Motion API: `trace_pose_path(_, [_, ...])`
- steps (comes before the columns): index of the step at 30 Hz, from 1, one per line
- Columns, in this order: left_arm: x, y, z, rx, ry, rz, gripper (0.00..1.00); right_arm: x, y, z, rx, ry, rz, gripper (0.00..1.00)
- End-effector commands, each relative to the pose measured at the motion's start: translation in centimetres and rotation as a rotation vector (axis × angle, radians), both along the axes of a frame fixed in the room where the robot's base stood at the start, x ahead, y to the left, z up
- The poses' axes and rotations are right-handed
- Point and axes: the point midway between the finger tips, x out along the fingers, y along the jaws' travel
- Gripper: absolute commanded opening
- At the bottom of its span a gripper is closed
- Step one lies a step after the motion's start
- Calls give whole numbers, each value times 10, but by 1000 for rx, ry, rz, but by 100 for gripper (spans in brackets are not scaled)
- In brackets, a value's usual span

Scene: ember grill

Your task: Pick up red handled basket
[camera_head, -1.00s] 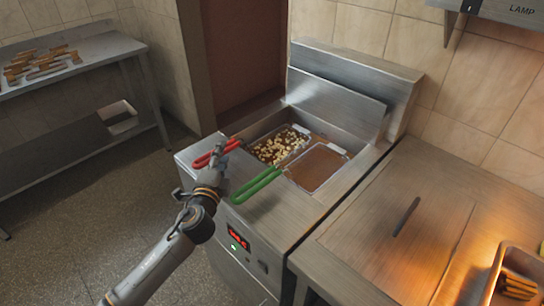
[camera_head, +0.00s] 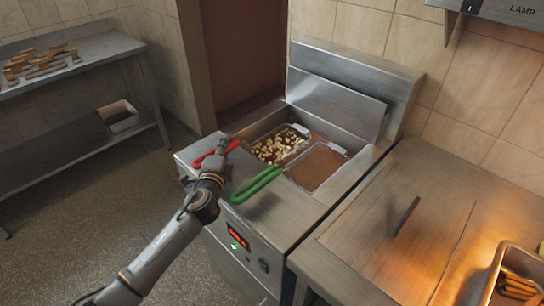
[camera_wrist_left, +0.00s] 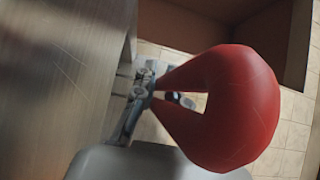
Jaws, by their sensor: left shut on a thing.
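The red-handled basket (camera_head: 277,148) sits in the left bay of the fryer, with pale food pieces in dark oil. Its red handle (camera_head: 204,157) sticks out over the fryer's front left edge. My left gripper (camera_head: 220,151) is at the handle and shut on it. In the left wrist view the red handle (camera_wrist_left: 235,110) fills the middle right, and my left gripper (camera_wrist_left: 148,88) shows behind it, partly hidden. My right gripper does not show.
A second basket with a green handle (camera_head: 258,185) sits in the right bay, close to my left gripper. A metal counter (camera_head: 365,235) adjoins on the right, with a tray (camera_head: 497,268) of fries. A shelf table (camera_head: 100,48) stands at left.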

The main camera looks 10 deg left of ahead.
Motion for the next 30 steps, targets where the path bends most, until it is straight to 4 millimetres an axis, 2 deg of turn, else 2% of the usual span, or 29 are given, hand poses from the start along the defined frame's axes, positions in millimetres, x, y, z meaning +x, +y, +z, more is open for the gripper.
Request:
trace_pose_path(8, [0,0,5,-1,-3,-1,0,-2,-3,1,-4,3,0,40])
trace_pose_path(11, [0,0,17,-1,-6,-1,0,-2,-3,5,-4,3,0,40])
trace_pose_path(21, [0,0,83,-1,-8,-3,0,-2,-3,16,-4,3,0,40])
trace_pose_path(26, [0,0,99,-2,-6,-2,0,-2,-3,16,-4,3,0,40])
trace_pose_path(30, [0,0,102,-1,-4,-2,0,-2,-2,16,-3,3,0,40])
